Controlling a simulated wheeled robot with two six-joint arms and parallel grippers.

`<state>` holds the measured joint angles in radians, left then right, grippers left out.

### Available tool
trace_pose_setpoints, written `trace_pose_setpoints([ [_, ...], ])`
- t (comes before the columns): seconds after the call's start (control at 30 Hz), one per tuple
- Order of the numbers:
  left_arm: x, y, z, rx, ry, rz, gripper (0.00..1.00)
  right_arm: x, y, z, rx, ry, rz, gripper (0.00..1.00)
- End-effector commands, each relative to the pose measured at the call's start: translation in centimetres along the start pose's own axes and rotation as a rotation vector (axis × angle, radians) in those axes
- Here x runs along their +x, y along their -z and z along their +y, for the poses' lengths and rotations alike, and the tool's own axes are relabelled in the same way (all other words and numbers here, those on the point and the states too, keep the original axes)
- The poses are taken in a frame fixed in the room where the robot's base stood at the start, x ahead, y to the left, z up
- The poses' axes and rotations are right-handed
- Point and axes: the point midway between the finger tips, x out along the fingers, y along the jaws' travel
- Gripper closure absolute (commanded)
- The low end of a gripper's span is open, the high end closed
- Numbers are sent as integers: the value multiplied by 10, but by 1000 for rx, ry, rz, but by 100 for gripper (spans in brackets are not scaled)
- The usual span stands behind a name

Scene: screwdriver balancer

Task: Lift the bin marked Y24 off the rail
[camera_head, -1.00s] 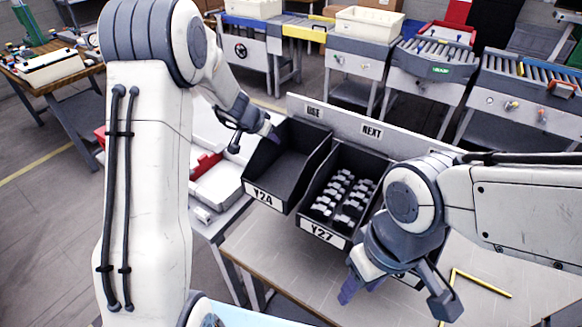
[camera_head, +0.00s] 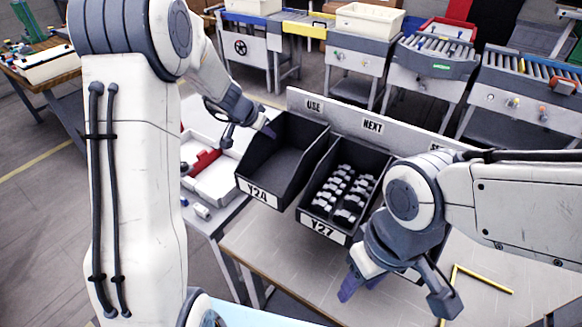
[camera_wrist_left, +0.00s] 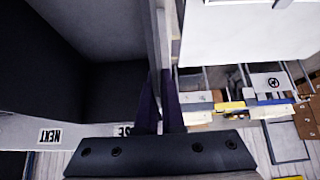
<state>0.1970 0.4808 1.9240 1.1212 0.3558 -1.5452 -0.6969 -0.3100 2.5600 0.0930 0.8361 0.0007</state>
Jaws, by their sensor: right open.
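The bin marked Y24 (camera_head: 258,193) is a dark, empty, open-fronted bin at the left end of the row, close to the rail (camera_head: 340,118). My left gripper (camera_head: 268,131) is at its far left wall. In the left wrist view the two dark fingers (camera_wrist_left: 161,105) stand close on both sides of the thin bin wall, shut on it; the dark bin interior (camera_wrist_left: 60,65) fills the left. Whether the bin's back still touches the rail is hidden. My right gripper (camera_head: 396,292) is open and empty, in front of the bins at the right.
Bin Y27 (camera_head: 318,228), holding several pale parts, stands just right of Y24. Another bin is mostly hidden behind my right gripper. A white tray with a red item (camera_head: 205,162) lies left of Y24. The tabletop (camera_head: 290,275) in front is clear.

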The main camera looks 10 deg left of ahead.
Motion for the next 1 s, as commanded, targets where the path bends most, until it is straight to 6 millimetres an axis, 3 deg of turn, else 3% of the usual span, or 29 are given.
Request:
trace_pose_setpoints([
  [0.53,-25,-36,-1,-1,2,2,100,38,-2,3,0,0,0,50],
  [1.0,-31,-39,0,0,0,0,100,39,-2,3,0,0,0,50],
])
